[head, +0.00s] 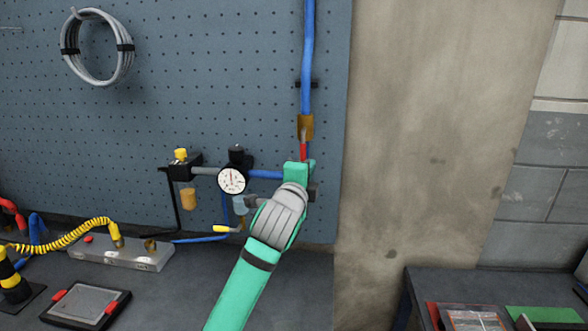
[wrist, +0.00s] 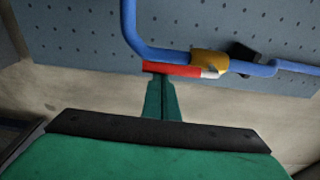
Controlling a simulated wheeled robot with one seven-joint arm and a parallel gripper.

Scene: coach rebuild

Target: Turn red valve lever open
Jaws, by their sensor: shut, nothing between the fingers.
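The red valve lever (head: 303,152) hangs down from the brass valve body (head: 305,127) on the vertical blue pipe. In the wrist view the lever (wrist: 170,70) lies roughly along the blue pipe, with a pale end at the brass valve (wrist: 210,63). My gripper (wrist: 158,78) is shut and empty. Its fingertips are at the lever's near edge, toward its free end; I cannot tell whether they touch. In the head view my green gripper (head: 298,170) is just below the lever and hides the lever's lower end and the pipe there.
A round gauge (head: 232,180) and a blue horizontal pipe (head: 265,174) are close left of my gripper. The blue pipe (head: 308,60) runs up the pegboard (head: 200,70). A bare concrete pillar (head: 430,130) stands right. A grey manifold (head: 125,254) lies on the bench.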

